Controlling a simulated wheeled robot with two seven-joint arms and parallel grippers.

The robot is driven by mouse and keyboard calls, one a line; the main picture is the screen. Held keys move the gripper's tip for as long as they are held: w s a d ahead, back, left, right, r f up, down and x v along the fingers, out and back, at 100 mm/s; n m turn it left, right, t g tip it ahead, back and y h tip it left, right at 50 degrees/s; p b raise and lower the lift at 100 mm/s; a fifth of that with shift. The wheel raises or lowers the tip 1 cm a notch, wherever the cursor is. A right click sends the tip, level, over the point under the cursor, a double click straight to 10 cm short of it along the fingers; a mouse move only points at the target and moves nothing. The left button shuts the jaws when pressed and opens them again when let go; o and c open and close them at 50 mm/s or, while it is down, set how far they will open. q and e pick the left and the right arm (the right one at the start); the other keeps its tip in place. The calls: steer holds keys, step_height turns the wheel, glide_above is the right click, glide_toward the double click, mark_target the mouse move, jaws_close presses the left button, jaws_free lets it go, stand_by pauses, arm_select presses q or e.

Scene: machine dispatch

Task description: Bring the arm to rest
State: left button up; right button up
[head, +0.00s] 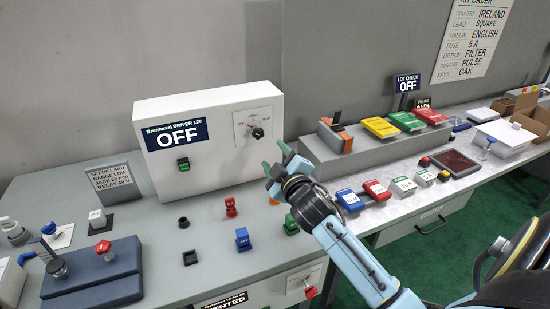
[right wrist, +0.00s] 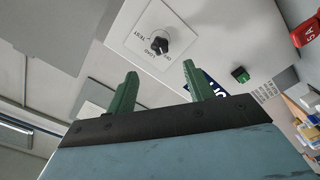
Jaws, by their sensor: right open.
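My right gripper (head: 277,165) is raised over the bench, in front of the right part of the white driver box (head: 170,108). In the right wrist view its two green fingers (right wrist: 156,90) stand apart with nothing between them. The box's rotary knob (head: 257,132) is just above and left of the gripper in the head view. The knob also shows beyond the fingers in the right wrist view (right wrist: 160,45). The box's display reads OFF. My left gripper does not show in either view.
Red, blue and black connectors (head: 242,239) stand on the grey bench below the gripper. A dark blue block (head: 100,275) with knobs is at the lower left. Coloured fuse blocks (head: 374,190) and a grey rack (head: 350,155) with manuals are to the right.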

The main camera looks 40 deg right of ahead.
steer(key=s+a+f+m+g, duration=0.1)
steer(key=s+a+f+g, duration=0.1)
steer(key=s+f, duration=0.1)
steer(key=s+a+f+m+g, duration=0.1)
steer(key=s+a+f+g, duration=0.1)
steer(key=s+f, duration=0.2)
steer(key=s+a+f+m+g+y, duration=0.1)
steer(key=s+f+g, duration=0.1)
steer(key=s+f, duration=0.2)
steer(key=shift+s+a+f+m, duration=0.1)
steer(key=shift+s+a+m, duration=0.3)
steer(key=s+a+f+m+g+y, duration=0.1)
steer(key=s+a+f+g+y, duration=0.2)
steer(key=s, duration=0.6)
steer(key=s+a+f+m+g+y, duration=0.1)
steer(key=s+a+f+g, duration=0.2)
steer(key=s+a+g, duration=0.5)
steer(key=s+d+f+t+b, duration=0.1)
steer(key=s+f, duration=0.1)
steer(key=f, duration=1.1)
steer(key=s+d+f+t+b, duration=0.1)
steer(key=f+b, duration=0.1)
steer(key=f, duration=1.1)
steer(key=s+d+f+g+b, duration=0.1)
steer(key=s+d+f+b, duration=0.1)
steer(key=s+f, duration=1.4)
step_height(320, 180, down, 2)
steer(key=shift+s+d+n+h, duration=0.3)
steer(key=shift+s+d, duration=0.1)
steer(key=shift+d, duration=0.2)
